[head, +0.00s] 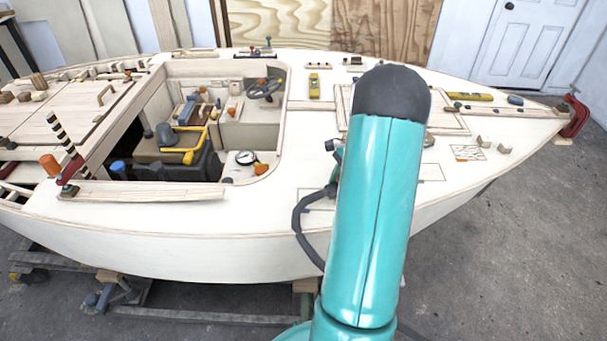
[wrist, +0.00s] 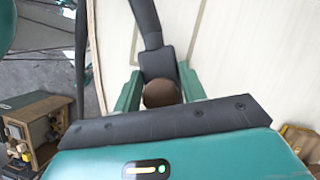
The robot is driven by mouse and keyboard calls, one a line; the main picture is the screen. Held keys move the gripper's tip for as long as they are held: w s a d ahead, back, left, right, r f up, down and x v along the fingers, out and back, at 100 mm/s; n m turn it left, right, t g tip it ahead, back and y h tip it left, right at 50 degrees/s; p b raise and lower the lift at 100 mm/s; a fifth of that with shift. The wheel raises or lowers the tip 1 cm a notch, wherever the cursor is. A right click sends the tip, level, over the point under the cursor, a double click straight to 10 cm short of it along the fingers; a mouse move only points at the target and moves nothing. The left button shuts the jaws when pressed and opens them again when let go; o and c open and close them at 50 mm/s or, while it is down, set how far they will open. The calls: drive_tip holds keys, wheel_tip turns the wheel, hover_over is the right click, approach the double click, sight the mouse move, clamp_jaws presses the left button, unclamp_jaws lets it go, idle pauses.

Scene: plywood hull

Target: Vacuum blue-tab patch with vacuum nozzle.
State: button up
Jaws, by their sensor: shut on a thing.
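My gripper (wrist: 162,82) has its green fingers closed on the vacuum nozzle (wrist: 157,62), a dark piece with a brown rounded end between the fingers. A dark hose (wrist: 145,20) runs up from it in the wrist view, over pale deck. In the head view my arm hides most of the gripper; a dark hose (head: 300,232) loops down beside it over the hull's near side. Outlined patches lie on the deck, one (head: 318,196) just left of my arm and one (head: 431,173) to its right. Their tab colours are too small to tell surely, so I cannot pick out the blue-tab patch.
The pale plywood hull (head: 180,245) fills the middle. Its open cockpit holds a yellow-handled tool (head: 183,152) and a steering wheel (head: 264,88). Small blocks (head: 494,143) sit toward the bow. Grey floor is clear at right.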

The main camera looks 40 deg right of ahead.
drive_tip(key=shift+s+r, duration=0.1)
drive_tip(key=shift+r, duration=2.8)
drive_tip(key=shift+a, duration=0.1)
